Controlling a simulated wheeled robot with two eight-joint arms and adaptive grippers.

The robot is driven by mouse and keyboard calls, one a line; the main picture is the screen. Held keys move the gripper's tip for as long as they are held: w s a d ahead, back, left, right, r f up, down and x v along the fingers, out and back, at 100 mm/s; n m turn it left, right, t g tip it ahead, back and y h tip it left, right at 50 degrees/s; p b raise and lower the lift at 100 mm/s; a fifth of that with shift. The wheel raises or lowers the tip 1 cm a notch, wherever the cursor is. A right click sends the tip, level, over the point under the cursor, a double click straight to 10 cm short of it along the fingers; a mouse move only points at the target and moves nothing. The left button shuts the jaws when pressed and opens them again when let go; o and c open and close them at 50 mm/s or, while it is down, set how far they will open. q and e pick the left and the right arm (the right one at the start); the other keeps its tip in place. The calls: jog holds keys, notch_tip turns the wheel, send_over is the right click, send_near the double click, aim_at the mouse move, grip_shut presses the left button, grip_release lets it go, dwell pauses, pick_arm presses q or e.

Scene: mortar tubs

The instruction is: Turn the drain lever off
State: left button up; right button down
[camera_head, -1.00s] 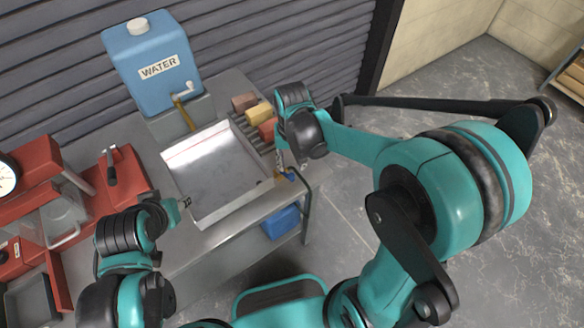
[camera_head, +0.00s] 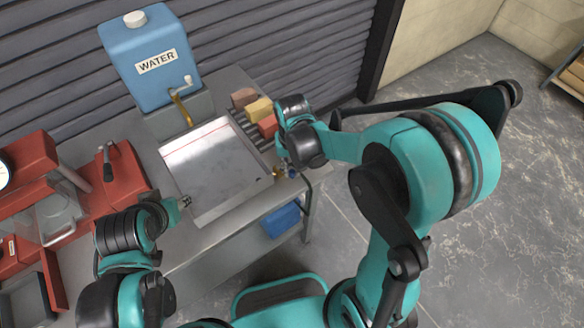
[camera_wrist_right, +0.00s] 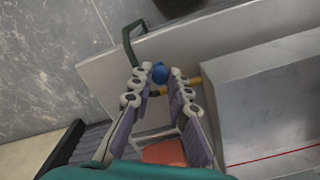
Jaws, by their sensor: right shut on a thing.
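The drain lever has a blue knob, which shows in the right wrist view (camera_wrist_right: 160,74) between my fingertips and in the head view (camera_head: 291,173). It is on the brass drain valve (camera_head: 278,172) at the right front corner of the metal sink tray (camera_head: 215,170). My right gripper (camera_wrist_right: 161,70) is shut on the lever; its fingers partly hide the lever in the head view. My left gripper (camera_head: 186,201) is near the tray's left front side. Its fingers are too small to tell open from shut.
A blue water tank (camera_head: 152,65) with a brass spout stands behind the tray. Coloured blocks (camera_head: 258,108) sit on a rack at the tray's right. Red equipment (camera_head: 112,178) stands at the left. A blue bin (camera_head: 281,221) is below the bench. The floor at right is open.

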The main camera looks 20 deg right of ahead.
jog(key=shift+s+a+m, duration=0.15)
jog(key=shift+a+m, duration=0.15)
jog(key=shift+m, duration=0.4)
jog(key=shift+s+a+m, duration=0.15)
jog(key=shift+a+m, duration=0.1)
jog(key=shift+m, duration=0.45)
jog(key=c, duration=1.5)
grip_release()
jog(key=shift+o, duration=0.2)
jog(key=shift+r, duration=0.1)
notch_tip(320, 180, up, 12)
jog(key=s+d+f+n+t+b, duration=0.1)
jog(key=s+d+n+t+b, duration=0.1)
jog(key=s+d+n+t, duration=0.3)
jog(key=s+d+t, duration=0.1)
jog(key=s+t, duration=0.1)
jog(key=s, duration=0.1)
jog(key=shift+s+f, duration=0.3)
jog(key=shift+s, duration=0.1)
